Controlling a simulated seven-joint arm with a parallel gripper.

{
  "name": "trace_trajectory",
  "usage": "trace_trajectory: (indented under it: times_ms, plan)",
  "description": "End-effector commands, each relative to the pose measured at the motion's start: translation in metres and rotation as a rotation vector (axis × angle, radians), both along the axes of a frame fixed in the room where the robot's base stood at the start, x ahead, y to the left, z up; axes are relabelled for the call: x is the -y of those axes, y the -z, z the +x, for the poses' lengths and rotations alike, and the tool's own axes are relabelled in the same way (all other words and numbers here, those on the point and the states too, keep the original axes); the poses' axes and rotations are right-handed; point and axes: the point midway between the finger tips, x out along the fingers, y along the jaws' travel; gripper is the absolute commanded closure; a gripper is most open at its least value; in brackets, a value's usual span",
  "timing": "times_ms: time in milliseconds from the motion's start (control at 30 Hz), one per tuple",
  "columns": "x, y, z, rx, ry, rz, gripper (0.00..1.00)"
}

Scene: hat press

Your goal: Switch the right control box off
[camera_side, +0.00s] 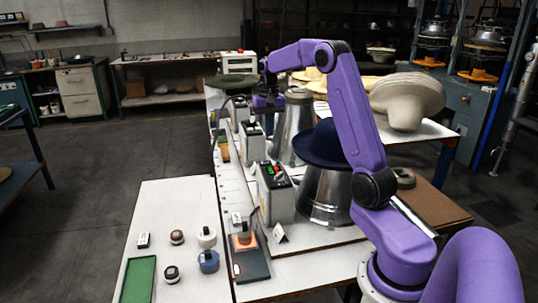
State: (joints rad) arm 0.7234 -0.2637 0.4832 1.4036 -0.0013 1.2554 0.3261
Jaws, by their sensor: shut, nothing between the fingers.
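Several grey control boxes stand in a row along the white bench. The nearest control box (275,190) has a red and a green button on its sloped top. A middle control box (251,142) and a farther one (239,112) stand behind it; their switches are too small to read. I cannot tell from this view which one counts as the right box. My gripper (266,108) points down near the middle and far boxes, well beyond the nearest one. It is shut and empty; its fingertips are small and partly hidden, so I cannot tell whether they touch anything.
A dark blue hat (324,146) sits on a metal press form (326,196) beside the nearest box, under my arm. Another metal form (294,130) stands behind.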

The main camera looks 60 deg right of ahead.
Motion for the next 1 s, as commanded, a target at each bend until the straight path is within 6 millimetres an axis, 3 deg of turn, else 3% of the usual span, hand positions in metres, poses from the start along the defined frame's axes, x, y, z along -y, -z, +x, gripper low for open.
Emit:
trace_trajectory:
  times_ms: [300, 500, 1000]
  plan:
    - [-0.001, 0.060, -0.001, -0.004, -0.001, 0.001, 1.00]
    - [0.000, 0.085, -0.001, -0.002, 0.000, 0.001, 1.00]
    - [0.000, 0.096, 0.000, 0.000, 0.000, 0.000, 1.00]
